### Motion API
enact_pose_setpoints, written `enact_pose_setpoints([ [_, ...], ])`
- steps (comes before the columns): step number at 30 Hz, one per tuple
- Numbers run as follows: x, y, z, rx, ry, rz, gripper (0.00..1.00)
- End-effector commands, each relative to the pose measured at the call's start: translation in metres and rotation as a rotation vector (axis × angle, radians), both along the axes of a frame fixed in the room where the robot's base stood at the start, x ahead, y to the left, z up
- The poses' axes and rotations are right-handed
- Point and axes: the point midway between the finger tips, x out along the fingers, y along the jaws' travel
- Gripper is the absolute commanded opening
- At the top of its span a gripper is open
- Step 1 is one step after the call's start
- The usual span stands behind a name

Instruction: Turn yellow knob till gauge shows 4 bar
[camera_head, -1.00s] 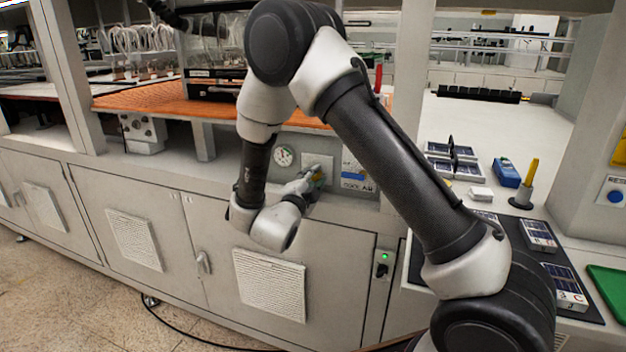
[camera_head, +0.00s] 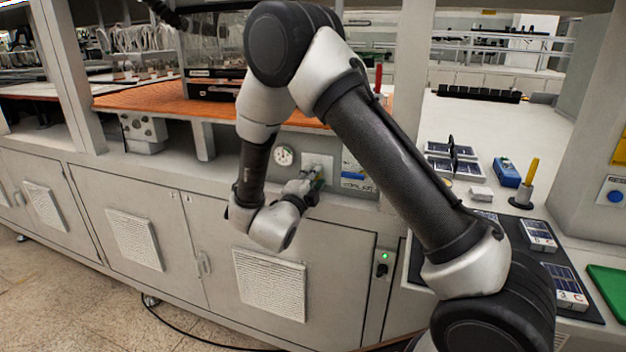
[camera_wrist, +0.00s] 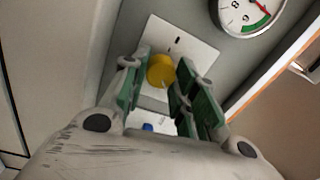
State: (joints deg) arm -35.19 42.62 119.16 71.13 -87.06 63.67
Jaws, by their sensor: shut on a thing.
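The yellow knob (camera_wrist: 161,71) sits on a pale square plate (camera_wrist: 190,50) on the cabinet panel. In the wrist view my gripper (camera_wrist: 158,80) has its green-padded fingers on either side of the knob, shut on it. In the head view my gripper (camera_head: 312,184) is at the plate, and my fingers mostly hide the knob. The round gauge (camera_wrist: 245,14) is partly cut off at the top of the wrist view, with a red needle and a green arc. The gauge also shows in the head view (camera_head: 284,155), too small there to read.
An orange surface (camera_head: 160,100) lies above the panel. A green tray (camera_head: 608,290) lies far right.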

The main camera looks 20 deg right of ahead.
Motion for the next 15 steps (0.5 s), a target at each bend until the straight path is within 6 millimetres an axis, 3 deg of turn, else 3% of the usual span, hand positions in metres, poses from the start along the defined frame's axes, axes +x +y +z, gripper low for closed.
enact_pose_setpoints([
  [1,-0.0008,-0.0004,-0.0013,-0.001,0.004,-0.001,0.3],
  [4,-0.0007,-0.0004,-0.0011,-0.001,0.004,-0.001,0.49],
  [5,-0.0007,-0.0003,-0.001,0.0,0.003,0.0,0.5],
  [15,-0.0022,0.0016,-0.0007,-0.001,0.002,0.001,0.5],
])
